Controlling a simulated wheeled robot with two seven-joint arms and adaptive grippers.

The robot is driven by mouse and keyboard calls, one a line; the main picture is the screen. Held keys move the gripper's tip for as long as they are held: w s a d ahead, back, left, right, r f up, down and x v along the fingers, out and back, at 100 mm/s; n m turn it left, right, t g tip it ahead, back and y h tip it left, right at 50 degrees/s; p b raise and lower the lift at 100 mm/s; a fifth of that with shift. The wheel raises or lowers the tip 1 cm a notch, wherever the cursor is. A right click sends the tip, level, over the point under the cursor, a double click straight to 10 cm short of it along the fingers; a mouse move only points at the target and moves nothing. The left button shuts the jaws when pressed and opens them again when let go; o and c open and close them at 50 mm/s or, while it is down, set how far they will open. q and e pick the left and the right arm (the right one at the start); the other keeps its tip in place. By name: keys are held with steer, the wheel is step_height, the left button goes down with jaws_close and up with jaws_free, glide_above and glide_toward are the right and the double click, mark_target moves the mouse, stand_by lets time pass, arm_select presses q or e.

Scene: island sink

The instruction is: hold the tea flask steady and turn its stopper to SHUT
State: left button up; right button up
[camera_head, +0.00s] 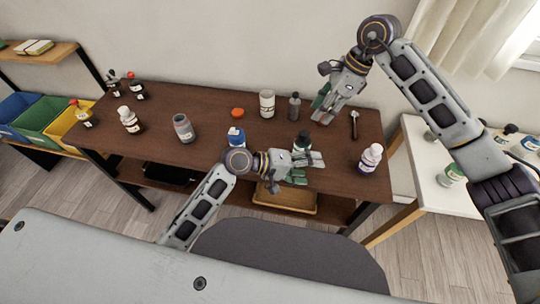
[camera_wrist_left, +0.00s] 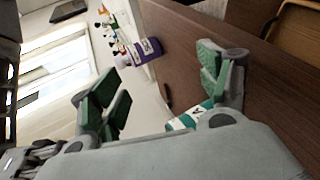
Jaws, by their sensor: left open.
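My left gripper (camera_head: 308,169) is open and empty low over the table's front edge. Its green-padded fingers stand wide apart in the left wrist view (camera_wrist_left: 160,88). A dark-topped bottle (camera_head: 302,142) stands just behind it. A teal-and-white labelled bottle (camera_wrist_left: 188,118) shows near the right finger in the wrist view, partly hidden by my gripper. I cannot tell for sure which bottle is the tea flask, and no stopper marking is readable. My right gripper (camera_head: 323,108) hangs over the back right of the table, right of a dark grey bottle (camera_head: 294,106); its jaw gap is unclear.
The brown table (camera_head: 205,100) also holds a white jar (camera_head: 267,103), an orange lid (camera_head: 238,113), a blue-capped bottle (camera_head: 236,136), a grey jar (camera_head: 183,128), a hammer-like tool (camera_head: 354,124) and a white-and-purple bottle (camera_head: 371,158). A white side table (camera_head: 425,185) stands right.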

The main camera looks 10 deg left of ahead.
mark_target(302, 147)
arm_select(q)
steer(key=a+m, duration=0.1)
steer(key=a+m+t, duration=0.1)
steer(key=a+m+y, duration=0.1)
steer(key=shift+w+a+f+t, duration=0.3)
steer(key=shift+w+a, duration=0.05)
steer(key=a+m, duration=0.1)
steer(key=a+m+t, duration=0.1)
steer(key=a+m, duration=0.1)
steer(key=shift+w+y, duration=0.2)
steer(key=shift+y, duration=0.2)
steer(key=a+m+t, duration=0.1)
steer(key=a+r+m, duration=0.1)
steer(key=a+m, duration=0.1)
steer(key=shift+w+m+t+y, duration=0.1)
steer(key=shift+m+t+y, duration=0.2)
steer(key=shift+t, duration=0.1)
steer(key=a+m, duration=0.1)
steer(key=a+r+m, duration=0.1)
steer(key=m, duration=0.1)
steer(key=shift+r+t, duration=0.1)
steer(key=shift+t, duration=0.3)
steer(key=shift+x, duration=6.8)
steer(key=shift+a, duration=0.1)
steer(key=c, duration=1.2)
